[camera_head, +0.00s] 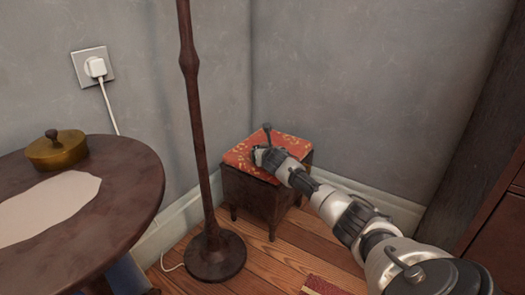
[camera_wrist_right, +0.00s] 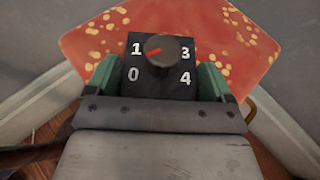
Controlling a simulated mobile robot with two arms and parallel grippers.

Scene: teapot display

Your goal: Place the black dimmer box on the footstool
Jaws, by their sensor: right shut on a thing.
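The black dimmer box (camera_wrist_right: 160,82) shows in the right wrist view, with a round knob and the numbers 0, 1, 3 and 4. My right gripper (camera_wrist_right: 160,85) is shut on it, with green pads at its left and right sides. The footstool (camera_head: 268,185) stands in the corner in the head view, with a red, yellow-patterned top. That top (camera_wrist_right: 95,45) fills the area behind the box in the wrist view. My right gripper (camera_head: 263,150) is over the stool's top; I cannot tell whether the box touches it. My left gripper is not in view.
A dark lamp pole with a round base (camera_head: 215,256) stands left of the stool. A round table (camera_head: 125,190) holds a brass lidded pot (camera_head: 57,152) and a pale sheet (camera_head: 45,207). A wall socket (camera_head: 93,66) has a plug. Dark wooden furniture (camera_head: 500,235) stands at right.

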